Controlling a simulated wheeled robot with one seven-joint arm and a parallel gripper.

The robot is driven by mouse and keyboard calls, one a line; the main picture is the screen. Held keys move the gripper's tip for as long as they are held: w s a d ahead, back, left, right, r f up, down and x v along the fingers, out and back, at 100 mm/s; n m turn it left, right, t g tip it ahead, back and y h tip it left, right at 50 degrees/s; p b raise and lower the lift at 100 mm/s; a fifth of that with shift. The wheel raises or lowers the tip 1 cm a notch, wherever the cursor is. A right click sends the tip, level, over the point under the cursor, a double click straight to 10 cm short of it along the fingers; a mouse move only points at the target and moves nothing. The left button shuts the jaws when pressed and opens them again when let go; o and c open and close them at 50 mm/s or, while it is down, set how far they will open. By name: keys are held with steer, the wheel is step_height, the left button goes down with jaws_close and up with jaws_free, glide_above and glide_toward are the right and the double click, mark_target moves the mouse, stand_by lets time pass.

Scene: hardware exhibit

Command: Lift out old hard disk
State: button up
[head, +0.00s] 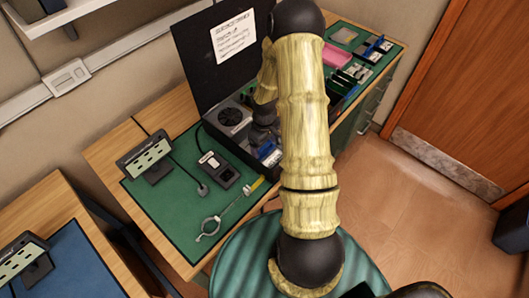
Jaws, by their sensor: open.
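An open black computer case (224,143) stands on the green mat, with a round fan (230,116) inside. My arm crosses in front of it and covers much of its right side. My gripper (264,136) is small and dark, low over the case's interior; it is open, and its fingertips are hard to make out. Small silver and blue parts (267,150) show at the case's near right corner, just below the gripper. I cannot tell which part is the old hard disk, or whether the gripper touches it.
A black tray with a pale-labelled block (212,161) lies left of the case. A power strip (149,154) stands left. A lid with a paper note (233,36) rises behind. Small parts trays (375,48) fill the far right.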

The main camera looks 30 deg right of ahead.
steer(key=shift+f, duration=0.9)
steer(key=c, duration=0.5)
